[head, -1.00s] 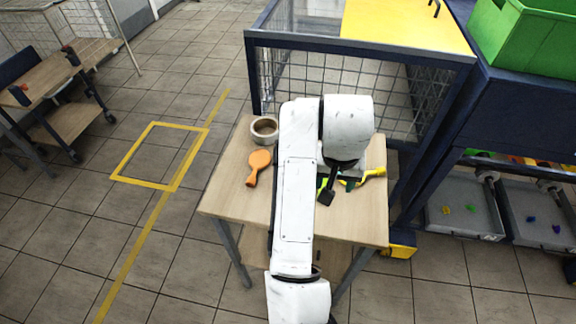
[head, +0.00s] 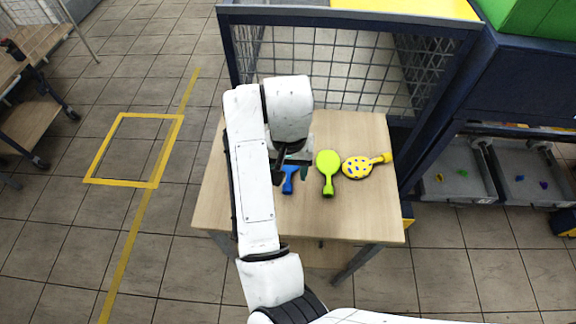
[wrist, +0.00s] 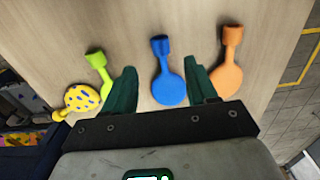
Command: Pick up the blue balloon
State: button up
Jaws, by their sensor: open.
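The blue balloon (wrist: 168,88) lies flat on the wooden table, with its neck toward the top of the wrist view. My gripper (wrist: 165,85) is open above it, with one green finger on each side and the balloon between them in the picture. I cannot tell how high the fingers are above the table. In the head view only part of the blue balloon (head: 289,176) shows below my gripper (head: 290,165); my arm hides the rest.
A green balloon (head: 328,170) and a yellow balloon with blue spots (head: 362,168) lie to the right on the table (head: 330,220). An orange balloon (wrist: 227,75) lies on the blue one's other side. A mesh cage (head: 350,65) stands behind the table.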

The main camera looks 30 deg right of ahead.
aim_at(288, 183)
jog(key=shift+w+f+p, duration=0.1)
jog(key=shift+f+p, duration=0.45)
jog(key=shift+f, duration=2.35)
jog(key=shift+c, duration=0.2)
jog(key=c, duration=0.9)
jog(key=shift+r, duration=0.2)
